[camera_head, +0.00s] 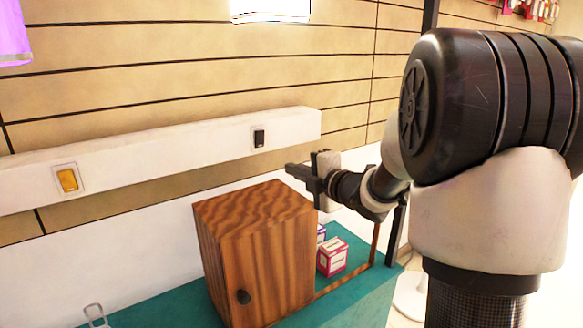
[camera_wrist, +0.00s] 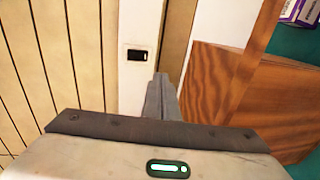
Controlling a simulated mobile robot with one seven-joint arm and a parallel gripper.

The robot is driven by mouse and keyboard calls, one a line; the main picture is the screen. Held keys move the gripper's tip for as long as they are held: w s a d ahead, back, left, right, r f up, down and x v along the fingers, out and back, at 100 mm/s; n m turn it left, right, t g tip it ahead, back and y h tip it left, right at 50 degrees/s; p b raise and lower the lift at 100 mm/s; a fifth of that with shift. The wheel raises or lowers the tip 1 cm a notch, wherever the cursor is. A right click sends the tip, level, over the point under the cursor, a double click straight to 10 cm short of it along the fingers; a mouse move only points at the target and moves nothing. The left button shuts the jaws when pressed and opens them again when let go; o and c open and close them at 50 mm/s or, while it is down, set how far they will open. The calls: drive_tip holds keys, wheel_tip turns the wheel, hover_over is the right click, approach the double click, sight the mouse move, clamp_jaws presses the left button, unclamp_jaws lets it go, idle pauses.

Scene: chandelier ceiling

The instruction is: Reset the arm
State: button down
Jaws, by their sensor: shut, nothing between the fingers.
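My gripper (camera_head: 291,169) reaches in from the right in the head view, held above the back right part of the wooden cabinet and in front of the white rail. It also shows in the wrist view (camera_wrist: 161,85), where its fingers are together with nothing between them. A dark switch (camera_head: 259,137) on the rail is just above and left of the gripper. The same switch (camera_wrist: 137,55) shows beyond the fingertips in the wrist view, apart from them. My arm covers the right side of the head view.
The wooden cabinet (camera_head: 245,250) with a dark knob stands on a teal surface (camera_head: 160,312). Small boxes, one red and white (camera_head: 332,257), stand to its right. A yellow switch (camera_head: 68,180) sits on the white rail (camera_head: 160,149). A wire-like object (camera_head: 95,313) is at lower left.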

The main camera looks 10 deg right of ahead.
drive_tip(key=s+d+r+m+g+h, duration=0.1)
drive_tip(key=s+d+r+m+h, duration=0.1)
drive_tip(key=s+m+h, duration=0.3)
drive_tip(key=s+d+r+m+g+h, duration=0.1)
drive_tip(key=s+d+r+m+h, duration=0.15)
drive_tip(key=s+m, duration=0.35)
drive_tip(key=s+a+f+m+g, duration=0.2)
drive_tip(key=s+f+m, duration=0.15)
drive_tip(key=s, duration=0.45)
drive_tip(key=s+a+f+m+g+y, duration=0.1)
drive_tip(key=s+a+f+m+g, duration=0.2)
drive_tip(key=s, duration=0.5)
drive_tip(key=s+a+f+m+g, duration=0.2)
drive_tip(key=s+m, duration=0.3)
drive_tip(key=s, duration=0.3)
wheel_tip(320, 180, up, 23)
drive_tip(key=s+p, duration=0.1)
drive_tip(key=p, duration=2.2)
drive_tip(key=shift+y, duration=0.25)
